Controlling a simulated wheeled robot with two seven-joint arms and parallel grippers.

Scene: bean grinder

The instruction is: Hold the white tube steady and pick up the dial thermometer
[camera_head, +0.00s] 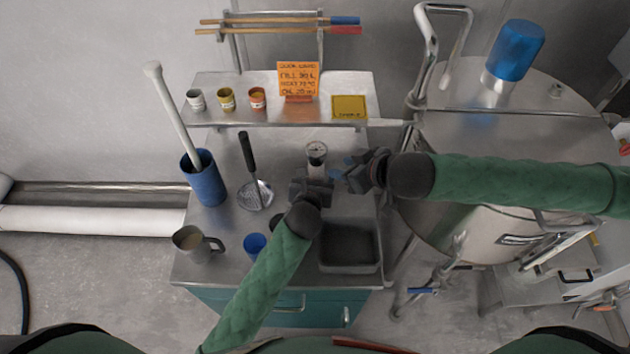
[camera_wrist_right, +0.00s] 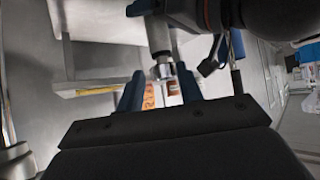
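The dial thermometer (camera_head: 316,149) stands with its round face up at the middle of the steel counter. The white tube (camera_head: 316,168) shows as a short pale piece below the dial. My left gripper (camera_head: 313,184) is at the tube and appears closed on it; its fingertips are partly hidden. My right gripper (camera_head: 358,175) is just right of the tube, apart from the thermometer. In the right wrist view, my right gripper (camera_wrist_right: 160,88) has its fingers spread with nothing held. The thermometer's metal head (camera_wrist_right: 163,71) shows beyond and between them, below the pale tube (camera_wrist_right: 157,34).
A blue container (camera_head: 204,180) with a white rod, a skimmer (camera_head: 254,193), a mug (camera_head: 194,243) and a blue cup (camera_head: 254,244) stand at left. A shelf (camera_head: 270,113) with jars and an orange sign (camera_head: 298,77) is behind.

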